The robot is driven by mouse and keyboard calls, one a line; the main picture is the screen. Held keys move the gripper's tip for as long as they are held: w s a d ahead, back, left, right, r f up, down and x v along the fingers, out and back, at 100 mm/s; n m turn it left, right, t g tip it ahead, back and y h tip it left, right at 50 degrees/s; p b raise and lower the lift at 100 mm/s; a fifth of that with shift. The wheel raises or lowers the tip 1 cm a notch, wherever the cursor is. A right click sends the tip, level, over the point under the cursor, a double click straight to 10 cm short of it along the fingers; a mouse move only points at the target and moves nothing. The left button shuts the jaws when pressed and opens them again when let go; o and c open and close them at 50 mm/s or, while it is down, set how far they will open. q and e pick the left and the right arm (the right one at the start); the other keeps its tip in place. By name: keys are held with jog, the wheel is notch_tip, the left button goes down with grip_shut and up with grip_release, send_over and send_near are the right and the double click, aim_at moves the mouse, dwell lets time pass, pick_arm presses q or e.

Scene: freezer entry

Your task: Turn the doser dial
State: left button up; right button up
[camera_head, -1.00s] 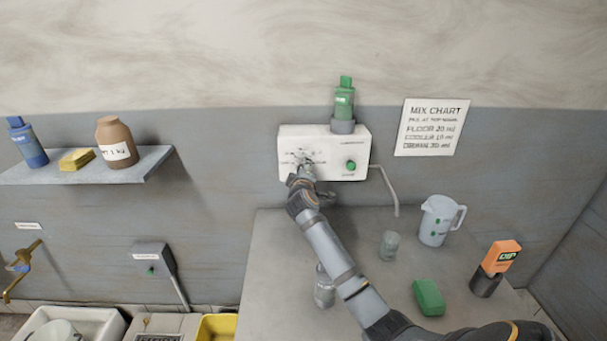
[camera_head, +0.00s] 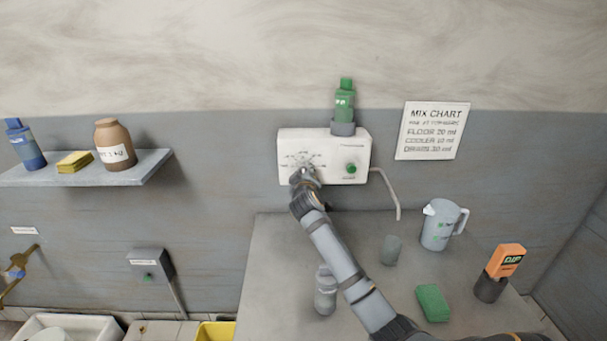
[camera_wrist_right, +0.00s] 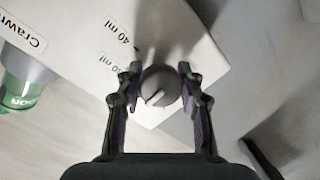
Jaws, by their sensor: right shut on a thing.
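The white doser box (camera_head: 325,143) is fixed on the grey wall, with printed dose marks on its front and a green button (camera_head: 351,168) at its right. The doser dial (camera_wrist_right: 160,88) shows in the right wrist view as a grey round knob with a pale pointer line. My right gripper (camera_head: 303,176) is at the left part of the box front and hides the dial in the head view. In the right wrist view its two fingers (camera_wrist_right: 159,86) are shut on the dial, one on each side. My left gripper is not in view.
Below, the counter holds a jug (camera_head: 440,224), a cup (camera_head: 390,250), a clear bottle (camera_head: 325,290), a green sponge (camera_head: 432,302) and an orange meter (camera_head: 506,260).

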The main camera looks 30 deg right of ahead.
jog(key=shift+f, duration=0.25)
jog(key=o, duration=0.9)
jog(key=shift+o, duration=1.4)
jog(key=shift+r, duration=0.15)
jog(key=shift+a, duration=0.1)
jog(key=v, duration=1.2)
